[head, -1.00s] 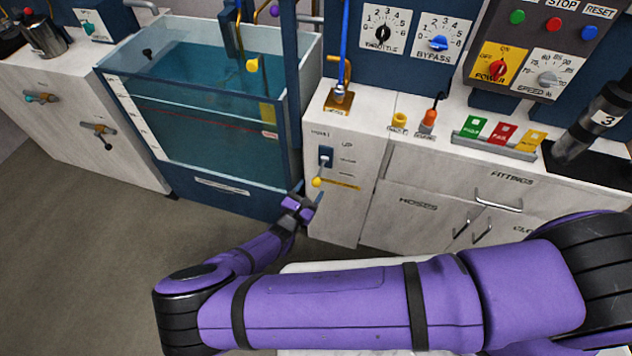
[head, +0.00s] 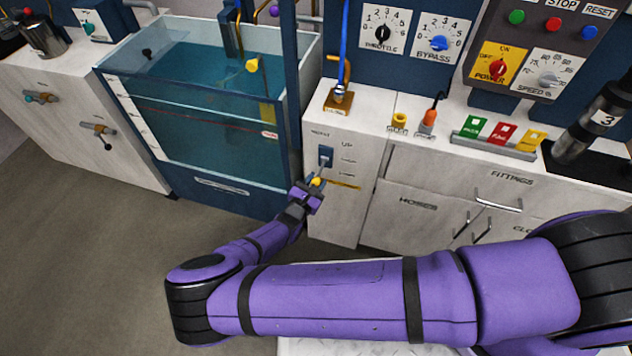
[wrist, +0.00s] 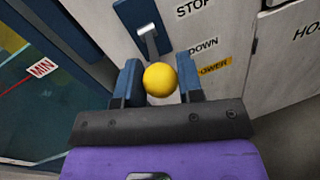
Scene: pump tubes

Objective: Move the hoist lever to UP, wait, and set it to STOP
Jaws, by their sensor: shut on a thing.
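The hoist lever has a yellow ball knob (wrist: 160,80) on a short metal stem that comes out of a dark blue switch plate (head: 326,155) on the white cabinet front. In the wrist view the knob sits between my two fingers, and my gripper (wrist: 161,84) is shut on it. In the head view my gripper (head: 314,187) is at the knob (head: 317,181), which it partly covers. The lever points down and outward, near the lower labels. The wrist view shows the labels STOP (wrist: 194,7), DOWN and a yellow one beside the plate; UP (head: 347,145) shows in the head view.
The water tank (head: 215,115) with a blue frame stands just left of the lever. White drawers (head: 420,205) are to the right. A blue hose (head: 343,45) rises from a fitting on the cabinet top above the lever. Open floor (head: 110,240) lies at left.

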